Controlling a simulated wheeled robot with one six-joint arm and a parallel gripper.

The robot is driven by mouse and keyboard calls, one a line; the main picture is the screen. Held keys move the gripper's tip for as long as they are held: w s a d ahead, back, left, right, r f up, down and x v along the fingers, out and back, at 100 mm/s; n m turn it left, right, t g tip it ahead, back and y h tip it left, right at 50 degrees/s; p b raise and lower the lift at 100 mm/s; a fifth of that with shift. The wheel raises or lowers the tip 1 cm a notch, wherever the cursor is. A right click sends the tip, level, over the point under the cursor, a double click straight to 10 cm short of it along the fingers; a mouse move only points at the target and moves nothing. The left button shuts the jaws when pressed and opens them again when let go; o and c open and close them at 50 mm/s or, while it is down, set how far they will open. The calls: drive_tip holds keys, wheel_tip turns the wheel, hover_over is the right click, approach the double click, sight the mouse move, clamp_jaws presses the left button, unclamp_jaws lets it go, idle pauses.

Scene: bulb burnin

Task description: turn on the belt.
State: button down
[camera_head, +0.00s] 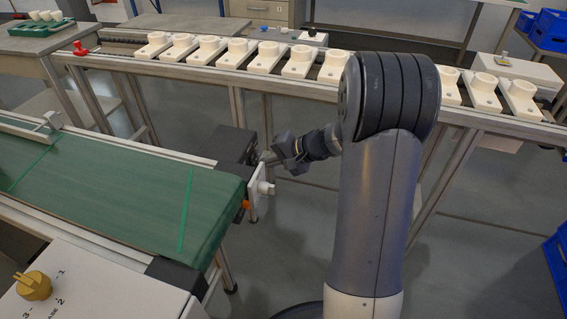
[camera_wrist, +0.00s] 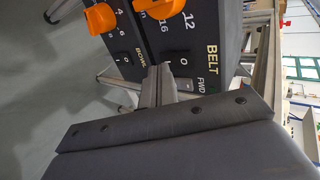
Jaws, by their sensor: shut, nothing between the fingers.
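The green belt (camera_head: 130,200) runs across the left in the head view. A dark control box (camera_head: 235,145) stands beyond its right end. In the wrist view the dark panel (camera_wrist: 205,25) bears the words BELT, FWD and BOWL. An orange knob (camera_wrist: 100,18) is on the BOWL side, and another orange knob (camera_wrist: 170,8) is cut by the top edge. My gripper (camera_head: 275,157) is shut and empty at the right of the box. In the wrist view its fingertips (camera_wrist: 158,72) are in front of the panel between BOWL and BELT, hiding part of it. Contact cannot be told.
A white plate with a knob (camera_head: 262,188) stands at the belt's right end. A rail (camera_head: 170,68) with several white sockets crosses behind. A white box with a yellow dial (camera_head: 34,286) is at the front left. Open floor (camera_head: 300,225) lies right of the belt.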

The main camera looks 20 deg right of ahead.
drive_tip(key=shift+w+a+f, duration=0.1)
drive_tip(key=shift+w+a, duration=0.25)
drive_tip(key=shift+a, duration=0.15)
drive_tip(key=shift+f+b, duration=0.15)
drive_tip(key=shift+b, duration=0.2)
drive_tip(key=shift+w, duration=0.1)
drive_tip(key=shift+a+r, duration=0.1)
drive_tip(key=shift+r, duration=0.85)
